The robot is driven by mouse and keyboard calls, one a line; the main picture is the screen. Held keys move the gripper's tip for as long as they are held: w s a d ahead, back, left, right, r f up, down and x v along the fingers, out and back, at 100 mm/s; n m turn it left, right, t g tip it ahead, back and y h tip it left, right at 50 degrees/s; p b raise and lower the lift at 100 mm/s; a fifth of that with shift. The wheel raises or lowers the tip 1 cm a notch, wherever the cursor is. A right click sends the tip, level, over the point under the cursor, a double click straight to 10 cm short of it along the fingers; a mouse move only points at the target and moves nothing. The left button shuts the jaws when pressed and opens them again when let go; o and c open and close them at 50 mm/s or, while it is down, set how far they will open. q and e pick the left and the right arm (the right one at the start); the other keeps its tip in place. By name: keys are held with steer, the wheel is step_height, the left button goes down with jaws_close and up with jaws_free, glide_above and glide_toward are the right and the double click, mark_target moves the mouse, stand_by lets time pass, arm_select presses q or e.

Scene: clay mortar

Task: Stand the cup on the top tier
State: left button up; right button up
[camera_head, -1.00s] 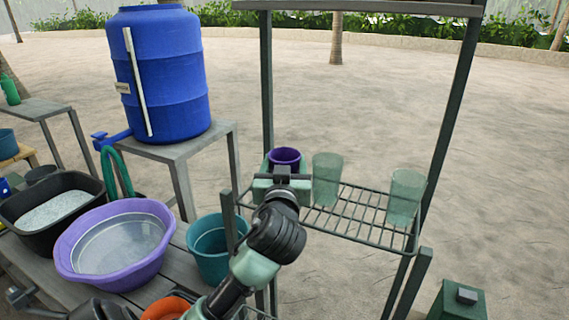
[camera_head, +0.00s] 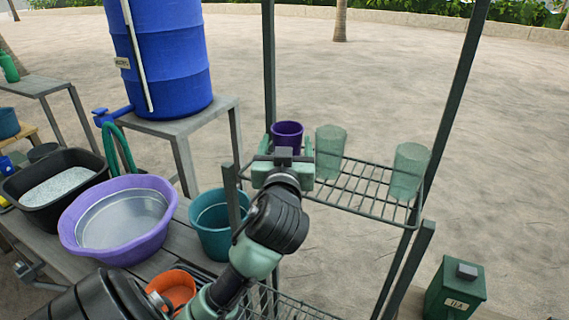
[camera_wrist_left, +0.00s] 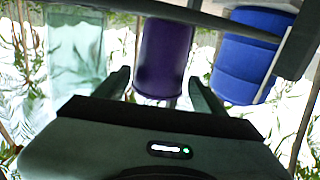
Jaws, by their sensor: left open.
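The purple cup (camera_head: 287,133) stands upright on the top wire tier (camera_head: 360,205) of the dark metal rack, at its left end. My left gripper (camera_head: 285,147) is open at the near side of the cup, with one finger toward each side of it. In the left wrist view the purple cup (camera_wrist_left: 163,58) shows upside down between and beyond the two open fingers (camera_wrist_left: 160,85), with gaps on both sides. The cup's base is hidden behind the gripper in the head view. My right gripper is not in view.
Two clear greenish glasses (camera_head: 329,152) (camera_head: 409,170) stand on the same tier to the right, the nearer one close to the cup. Rack posts (camera_head: 460,90) rise at the corners. A teal bucket (camera_head: 212,225) and purple basin (camera_head: 118,220) sit left of the rack.

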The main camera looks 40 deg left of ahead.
arm_select(q)
steer(key=shift+v, duration=1.15)
steer(key=p+v, duration=0.1)
steer(key=p, duration=0.2)
steer(key=p+v, duration=0.1)
steer(key=p, duration=0.3)
steer(key=shift+s+d+r, duration=0.2)
steer(key=shift+s+r, duration=0.05)
steer(key=shift+r, duration=0.05)
steer(key=v, duration=0.1)
steer(key=p+v, duration=0.1)
steer(key=v, duration=0.1)
steer(key=shift+s+d+f, duration=0.15)
steer(key=shift+d+f, duration=0.05)
steer(key=shift+f, duration=0.1)
